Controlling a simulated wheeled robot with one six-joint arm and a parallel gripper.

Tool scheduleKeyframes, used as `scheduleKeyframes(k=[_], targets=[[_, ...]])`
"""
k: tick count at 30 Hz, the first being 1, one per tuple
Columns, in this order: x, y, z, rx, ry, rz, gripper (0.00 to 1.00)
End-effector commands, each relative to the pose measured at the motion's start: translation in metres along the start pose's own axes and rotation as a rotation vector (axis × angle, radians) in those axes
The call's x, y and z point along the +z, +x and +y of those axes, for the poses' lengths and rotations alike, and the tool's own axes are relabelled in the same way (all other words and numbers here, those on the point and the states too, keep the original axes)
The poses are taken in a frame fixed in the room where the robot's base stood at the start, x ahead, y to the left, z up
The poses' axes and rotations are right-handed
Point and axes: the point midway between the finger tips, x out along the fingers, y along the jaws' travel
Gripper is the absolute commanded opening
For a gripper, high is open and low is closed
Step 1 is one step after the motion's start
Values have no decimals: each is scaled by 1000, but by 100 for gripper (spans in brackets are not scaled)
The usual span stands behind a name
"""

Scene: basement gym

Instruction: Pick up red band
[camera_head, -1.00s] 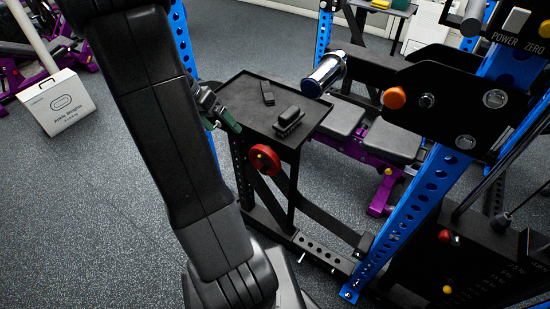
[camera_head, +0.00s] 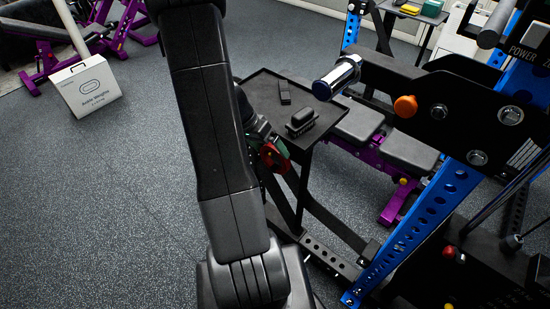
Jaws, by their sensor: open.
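The red band (camera_head: 273,159) is a red ring at the front side of the black tray stand, below the tray's edge. My gripper (camera_head: 266,149) is at the band, open, with its dark and greenish parts overlapping the ring's upper left. My arm hides part of the gripper and the stand's left side. I cannot tell whether the fingers touch the band or are around it.
The black tray (camera_head: 262,88) above holds a small black remote-like item (camera_head: 285,92) and a black block-shaped object (camera_head: 301,122). A chrome bar end (camera_head: 337,77) juts in from the right. A blue rack upright (camera_head: 430,225) stands at right.

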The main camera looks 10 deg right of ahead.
Motion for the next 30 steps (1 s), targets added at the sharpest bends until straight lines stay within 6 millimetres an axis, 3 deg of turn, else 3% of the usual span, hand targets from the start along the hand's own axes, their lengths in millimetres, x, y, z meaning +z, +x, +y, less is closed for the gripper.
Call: scheduleKeyframes(k=[4,9,20,30], targets=[[0,0,0,0,0,0,100],[0,0,0,0,0,0,69],[-1,-3,1,0,1,0,69],[-10,-31,14,-3,3,3,69]])
